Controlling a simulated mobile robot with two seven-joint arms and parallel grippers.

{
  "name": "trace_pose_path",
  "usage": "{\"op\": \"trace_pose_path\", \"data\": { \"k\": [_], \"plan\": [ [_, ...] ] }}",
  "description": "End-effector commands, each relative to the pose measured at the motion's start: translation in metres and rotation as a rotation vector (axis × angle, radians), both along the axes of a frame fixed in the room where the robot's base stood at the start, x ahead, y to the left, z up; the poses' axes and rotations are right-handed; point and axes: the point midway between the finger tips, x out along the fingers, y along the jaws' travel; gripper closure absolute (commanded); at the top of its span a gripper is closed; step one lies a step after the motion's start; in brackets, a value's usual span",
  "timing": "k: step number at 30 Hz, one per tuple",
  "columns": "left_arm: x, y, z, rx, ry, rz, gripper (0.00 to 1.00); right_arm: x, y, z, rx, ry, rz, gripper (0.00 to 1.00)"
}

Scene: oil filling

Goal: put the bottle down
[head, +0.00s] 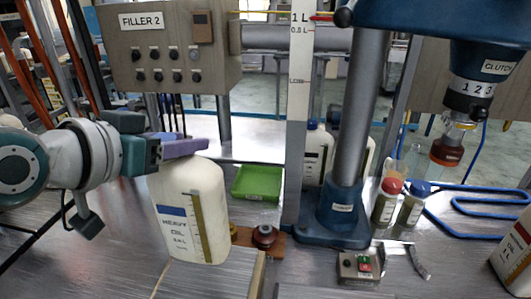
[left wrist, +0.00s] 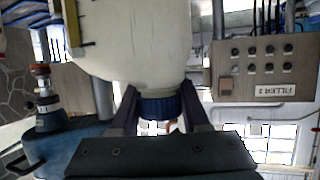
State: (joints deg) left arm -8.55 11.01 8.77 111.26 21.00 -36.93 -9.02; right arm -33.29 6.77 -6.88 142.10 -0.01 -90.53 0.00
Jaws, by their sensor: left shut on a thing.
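The white bottle (head: 180,207), labelled HEAVY OIL, stands almost upright at the left-centre of the head view. My left gripper (head: 188,147) comes in from the left and is shut on its top. In the left wrist view the picture is upside down; the fingers (left wrist: 160,108) sit either side of the blue cap (left wrist: 158,106), with the white body (left wrist: 140,45) beyond. The bottle's base is near the metal table (head: 110,270); I cannot tell whether it touches. My right gripper is not in view.
A green tray (head: 257,183) lies behind the bottle. A wooden block with a dark red knob (head: 265,237) is close to its right. A blue-based column (head: 335,225), a switch box (head: 359,265) and small bottles (head: 385,203) stand further right. The FILLER 2 panel (head: 160,50) is behind.

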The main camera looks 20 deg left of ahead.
Motion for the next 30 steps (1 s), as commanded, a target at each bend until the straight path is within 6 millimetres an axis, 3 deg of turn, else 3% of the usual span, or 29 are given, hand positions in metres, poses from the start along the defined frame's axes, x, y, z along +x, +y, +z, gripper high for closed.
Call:
{"op": "trace_pose_path", "data": {
  "k": [3, 11, 16, 30],
  "plan": [
    [0.001, 0.0, -0.024, -0.001, -0.005, 0.0, 1.0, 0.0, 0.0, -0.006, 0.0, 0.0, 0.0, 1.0],
    [0.001, 0.0, -0.046, 0.001, -0.007, 0.0, 1.0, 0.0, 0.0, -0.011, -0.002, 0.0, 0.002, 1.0],
    [0.001, 0.0, -0.071, 0.0, -0.006, -0.001, 1.0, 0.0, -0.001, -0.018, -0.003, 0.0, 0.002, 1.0],
    [0.001, 0.0, -0.08, 0.0, -0.009, 0.0, 1.0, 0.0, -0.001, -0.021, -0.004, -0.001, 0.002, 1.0]
  ]
}}
